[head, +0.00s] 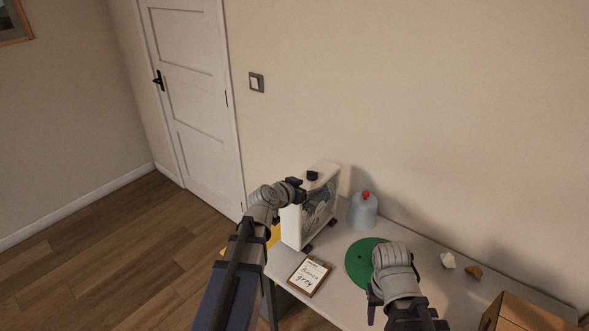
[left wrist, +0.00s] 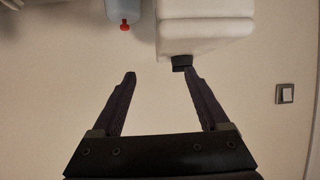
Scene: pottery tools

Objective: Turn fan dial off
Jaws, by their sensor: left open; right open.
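The fan (head: 295,228) is a white upright box with a printed front, standing at the table's left end near the wall. Its black dial (head: 312,175) sits on top and also shows in the left wrist view (left wrist: 181,62), where the picture is upside down. My left gripper (head: 302,188) is open beside the fan's top. In the left wrist view, one finger of the left gripper (left wrist: 159,73) overlaps or lies right by the dial; I cannot tell if they touch.
A green disc (head: 358,262) lies under my right wrist. A grey jug with a red cap (head: 363,211) stands behind it. A framed card (head: 309,276) lies at the front. Clay lumps (head: 448,261) and a cardboard box (head: 515,314) are at right. A wall switch (head: 256,82) is above.

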